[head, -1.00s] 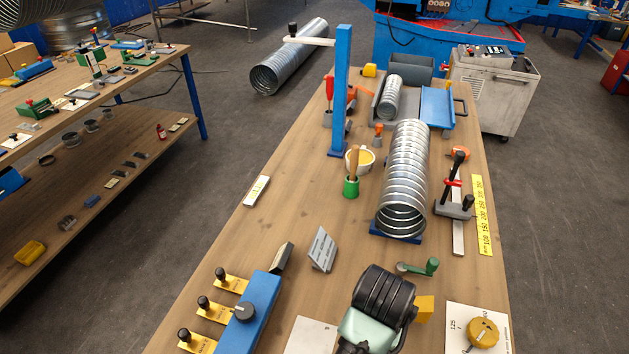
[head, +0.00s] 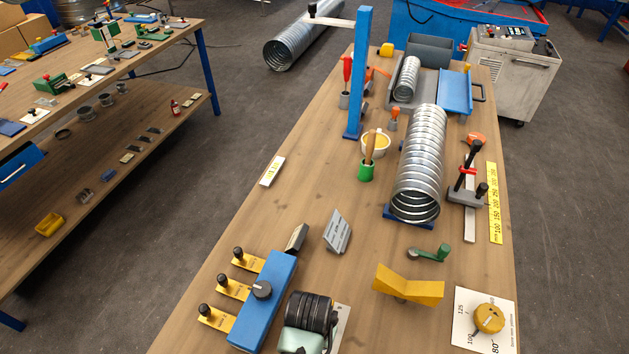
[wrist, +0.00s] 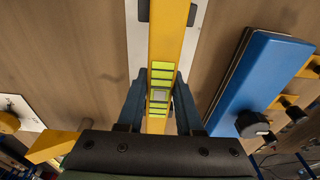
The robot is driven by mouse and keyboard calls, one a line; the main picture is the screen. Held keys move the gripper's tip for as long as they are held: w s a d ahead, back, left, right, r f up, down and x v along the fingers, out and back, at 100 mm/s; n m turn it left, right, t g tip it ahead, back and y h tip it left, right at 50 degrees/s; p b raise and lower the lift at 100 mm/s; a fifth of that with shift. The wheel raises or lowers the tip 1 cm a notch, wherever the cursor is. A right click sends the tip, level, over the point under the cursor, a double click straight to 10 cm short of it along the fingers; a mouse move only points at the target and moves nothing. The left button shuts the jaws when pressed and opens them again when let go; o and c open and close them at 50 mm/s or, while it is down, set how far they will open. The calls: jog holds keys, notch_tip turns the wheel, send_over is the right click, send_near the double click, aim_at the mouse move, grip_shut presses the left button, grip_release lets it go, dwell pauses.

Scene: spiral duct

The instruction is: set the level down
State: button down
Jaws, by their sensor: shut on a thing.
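The level (wrist: 165,45) is a long yellow bar with bright green-yellow vial windows, running up the middle of the wrist view. My gripper (wrist: 160,108) has its two blue fingers on either side of the bar, shut on it near the vial windows. Below the level is a white sheet (wrist: 137,60) on the wooden table; I cannot tell whether the level touches it. In the head view the level is hidden or out of frame, and only my dark, pale-green arm part shows at the bottom.
The blue block with yellow tabs (head: 262,300) stands close left of my arm; it also shows in the wrist view (wrist: 260,80). A yellow V-shaped block (head: 408,288) and a dial card (head: 470,335) lie to the right. The spiral duct (head: 420,160) lies beyond.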

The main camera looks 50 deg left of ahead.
jog(key=shift+f, duration=1.3)
jog(key=shift+f, duration=0.15)
jog(key=c, duration=0.6)
grip_release()
jog(key=shift+o, duration=0.2)
jog(key=r, duration=0.8)
jog(key=s+r, duration=0.1)
jog(key=r, duration=0.3)
jog(key=shift+s+d+r, duration=0.1)
jog(key=shift+d+r, duration=0.05)
jog(key=shift+d, duration=0.2)
